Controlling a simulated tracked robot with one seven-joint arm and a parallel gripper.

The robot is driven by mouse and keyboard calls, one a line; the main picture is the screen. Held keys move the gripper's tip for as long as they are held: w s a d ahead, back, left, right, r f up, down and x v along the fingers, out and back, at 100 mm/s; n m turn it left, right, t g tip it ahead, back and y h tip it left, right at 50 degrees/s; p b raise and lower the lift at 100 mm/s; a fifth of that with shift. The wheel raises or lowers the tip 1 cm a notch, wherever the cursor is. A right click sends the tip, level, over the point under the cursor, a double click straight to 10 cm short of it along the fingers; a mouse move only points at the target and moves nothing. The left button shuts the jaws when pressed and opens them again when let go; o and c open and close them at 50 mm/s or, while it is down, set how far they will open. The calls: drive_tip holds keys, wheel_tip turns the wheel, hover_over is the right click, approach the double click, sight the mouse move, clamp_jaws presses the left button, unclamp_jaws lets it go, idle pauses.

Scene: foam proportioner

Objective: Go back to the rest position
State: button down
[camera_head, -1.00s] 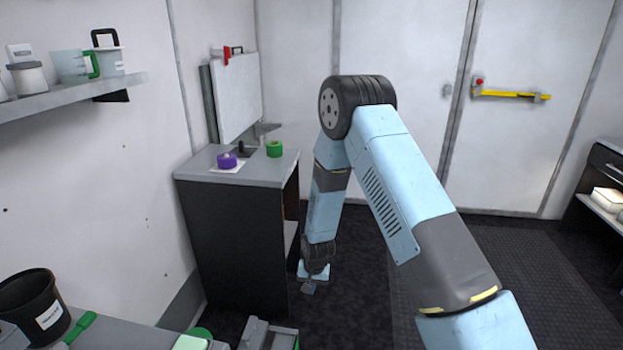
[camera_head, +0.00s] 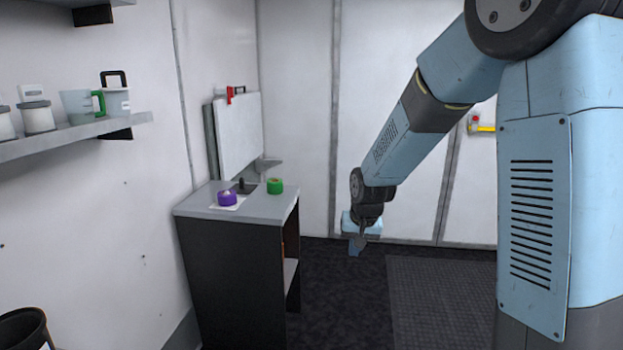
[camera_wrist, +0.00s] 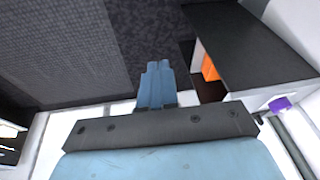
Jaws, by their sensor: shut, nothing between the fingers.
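My gripper (camera_head: 356,246) hangs at the end of my arm in the head view, pointing down over the dark floor. It is to the right of the grey-topped cabinet and clear of it. In the wrist view my gripper (camera_wrist: 159,66) shows its two blue fingers side by side, closed together with nothing between them.
A wall shelf (camera_head: 75,133) with jugs and jars is at left. An orange thing (camera_wrist: 209,68) shows inside the cabinet. The floor mat (camera_head: 440,295) is clear.

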drive_tip(key=s+d+r+t, duration=0.1)
drive_tip(key=s+d+r, duration=0.6)
drive_tip(key=s+r, duration=0.5)
drive_tip(key=s+d+r, duration=0.2)
drive_tip(key=s+r, duration=0.1)
drive_tip(key=s, duration=0.4)
drive_tip(key=s+d+r+t+h, duration=0.1)
drive_tip(key=s+d+r, duration=0.2)
drive_tip(key=s, duration=0.5)
drive_tip(key=shift+r, duration=0.55)
drive_tip(key=shift+d, duration=0.15)
